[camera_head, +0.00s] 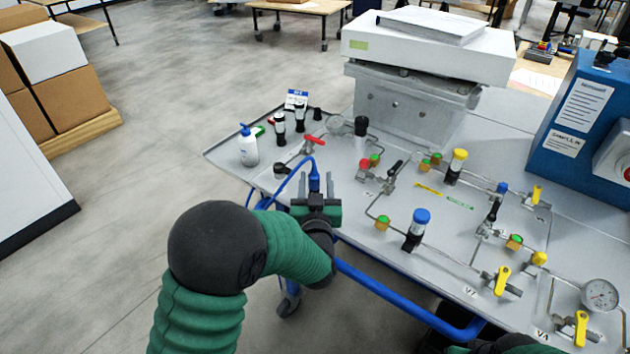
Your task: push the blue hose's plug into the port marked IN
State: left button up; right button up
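The blue hose (285,186) arches over the table's near left edge and ends in a blue plug (314,182), which points up. My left gripper (315,184) is at that edge with its two dark fingers apart. The plug shows between the fingers, with a gap visible on both sides; I cannot tell whether it lies between them or just beyond. A small blue and white sign (297,99) stands at the table's far left, its lettering too small to read. I cannot make out the port marked IN. My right gripper is not in view.
A white bottle (249,149) and black-capped fittings (280,126) stand at the table's left. Pipework with a blue-capped valve (417,229), yellow handles and a gauge (600,294) fills the right. A grey block (405,108) stands behind. Bare tabletop (345,200) lies right of the gripper.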

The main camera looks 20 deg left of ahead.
aim_at(314, 167)
pick_arm(q)
jog(key=shift+w+a+f, duration=0.1)
jog(key=shift+a, duration=0.05)
jog(key=c, duration=0.5)
jog(key=shift+a, duration=0.2)
grip_shut()
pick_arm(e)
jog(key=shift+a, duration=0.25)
